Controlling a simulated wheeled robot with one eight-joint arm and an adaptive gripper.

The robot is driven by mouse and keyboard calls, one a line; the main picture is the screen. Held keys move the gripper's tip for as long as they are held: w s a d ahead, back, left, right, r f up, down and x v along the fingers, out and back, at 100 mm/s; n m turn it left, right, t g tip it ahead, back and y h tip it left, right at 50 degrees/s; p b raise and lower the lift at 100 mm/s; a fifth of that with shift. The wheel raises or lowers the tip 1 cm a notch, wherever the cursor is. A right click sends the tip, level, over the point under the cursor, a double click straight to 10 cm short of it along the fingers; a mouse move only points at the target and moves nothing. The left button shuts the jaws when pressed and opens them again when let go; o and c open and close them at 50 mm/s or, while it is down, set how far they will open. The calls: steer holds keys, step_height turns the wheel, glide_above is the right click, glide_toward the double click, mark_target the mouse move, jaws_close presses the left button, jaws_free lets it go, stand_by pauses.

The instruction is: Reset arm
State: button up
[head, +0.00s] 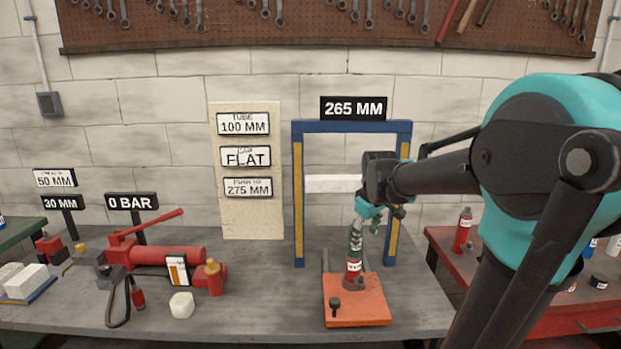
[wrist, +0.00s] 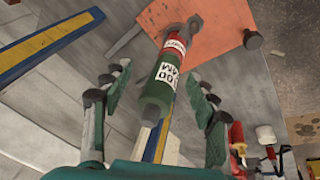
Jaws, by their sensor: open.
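My gripper (head: 369,212) is at the blue frame, just above a green cylinder with a red and white band (head: 355,250). The cylinder stands on an orange base plate (head: 358,310) on the bench. In the wrist view my gripper (wrist: 160,110) has its fingers spread apart, with the green cylinder (wrist: 162,85) between them in the picture. I cannot tell whether any finger touches it. My arm reaches in from the right in the head view.
A red table (head: 440,240) is at the right.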

steer(key=s+d+f+m+t, duration=0.2)
steer(key=s+f+m+t, duration=0.1)
steer(key=s+f+m, duration=0.4)
steer(key=shift+f+m+t, duration=0.3)
steer(key=shift+f+m, duration=0.2)
steer(key=shift+f, duration=0.25)
steer(key=s+f+g, duration=0.1)
steer(key=s+f, duration=0.1)
steer(key=s, duration=0.2)
steer(key=s+f+g, duration=0.1)
steer(key=s+f, duration=0.1)
steer(key=s, duration=0.2)
steer(key=s+f+g, duration=0.1)
steer(key=s+f, duration=0.2)
steer(key=s, duration=0.1)
steer(key=shift+s, duration=0.15)
steer(key=shift+c, duration=0.2)
